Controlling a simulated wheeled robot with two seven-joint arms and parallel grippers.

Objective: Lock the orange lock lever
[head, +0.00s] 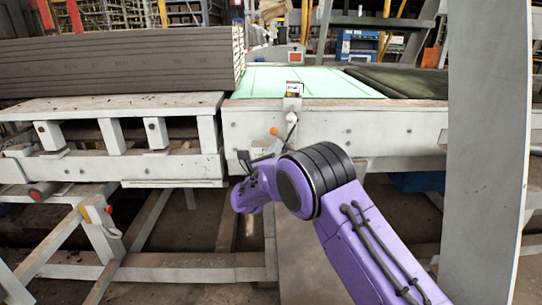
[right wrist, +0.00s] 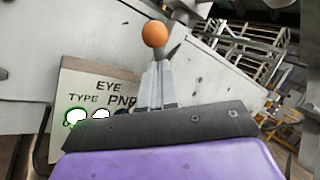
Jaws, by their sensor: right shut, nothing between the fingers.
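The orange lock lever shows as a small orange ball knob (head: 274,131) on the front of the pale machine frame in the head view. The knob (right wrist: 154,33) also shows in the right wrist view, straight beyond my fingertips. My right gripper (head: 268,149) is at the lever, just below the knob. In the right wrist view its grey fingers (right wrist: 156,72) are together and hold nothing. The lever's shaft is mostly hidden behind the fingers, and I cannot tell whether they touch it. My left gripper is not in view.
A label plate (right wrist: 85,95) reading "EYE TYPE PNP" is beside the fingers. A pale frame beam (head: 350,125) runs behind the gripper under a light green panel (head: 300,82). Grey stacked slabs (head: 120,62) lie at left. A tall pale post (head: 485,150) stands at right.

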